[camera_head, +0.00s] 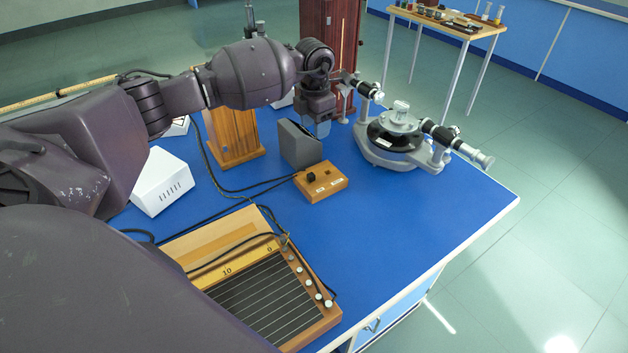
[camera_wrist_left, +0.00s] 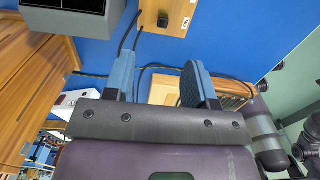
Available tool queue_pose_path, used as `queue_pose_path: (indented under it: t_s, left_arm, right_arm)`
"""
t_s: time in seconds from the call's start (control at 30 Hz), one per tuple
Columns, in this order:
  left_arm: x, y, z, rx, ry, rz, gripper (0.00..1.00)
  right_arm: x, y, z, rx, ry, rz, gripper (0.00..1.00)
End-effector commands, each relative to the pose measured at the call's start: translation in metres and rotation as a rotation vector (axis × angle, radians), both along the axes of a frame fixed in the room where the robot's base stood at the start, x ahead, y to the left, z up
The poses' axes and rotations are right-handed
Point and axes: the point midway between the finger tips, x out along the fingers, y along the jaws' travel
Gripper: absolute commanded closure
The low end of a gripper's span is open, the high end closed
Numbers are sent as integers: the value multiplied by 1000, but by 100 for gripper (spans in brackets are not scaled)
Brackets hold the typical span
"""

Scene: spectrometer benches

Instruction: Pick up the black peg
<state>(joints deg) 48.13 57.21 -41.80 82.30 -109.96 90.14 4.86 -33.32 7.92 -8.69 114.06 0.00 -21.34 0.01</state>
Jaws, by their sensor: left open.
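The black peg (camera_head: 311,176) stands in a small wooden block (camera_head: 327,190) with white labels, in the middle of the blue bench. It also shows near the top of the left wrist view (camera_wrist_left: 163,19). My left gripper (camera_head: 317,127) is open, with nothing between its fingers, above and behind the block beside a grey box. In the left wrist view its two blue-grey fingers (camera_wrist_left: 160,80) are spread apart, and the peg lies beyond them, not between them. My right gripper is not in view.
The grey box (camera_head: 299,146) stands close behind the block. A spectrometer (camera_head: 385,153) stands to the right. A wired wooden board (camera_head: 325,327) lies at the front, and a white box (camera_head: 162,182) to the left. Black cables reach the block. Bare blue bench (camera_head: 420,218) lies to the block's right.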

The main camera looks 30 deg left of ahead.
Motion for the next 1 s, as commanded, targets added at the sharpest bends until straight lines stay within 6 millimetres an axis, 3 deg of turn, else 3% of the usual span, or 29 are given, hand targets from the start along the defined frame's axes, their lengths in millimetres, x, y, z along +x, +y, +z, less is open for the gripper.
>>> queue_pose_path:
  t_s: [0.03, 0.2, 0.4, 0.7, 1.0]
  left_arm:
    - [0, 0, -23, 0, 16, 0, 49]
    - [0, 0, -43, 0, 32, 0, 49]
    - [-1, 0, -52, -1, 33, 1, 49]
    - [-2, 0, -92, 0, 34, 1, 49]
    - [-7, 0, -111, -1, 34, 0, 49]
  right_arm:
    - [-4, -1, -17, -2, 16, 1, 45]
    - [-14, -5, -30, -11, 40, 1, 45]
    - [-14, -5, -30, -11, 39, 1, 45]
    - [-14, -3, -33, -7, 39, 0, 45]
    - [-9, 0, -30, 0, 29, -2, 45]
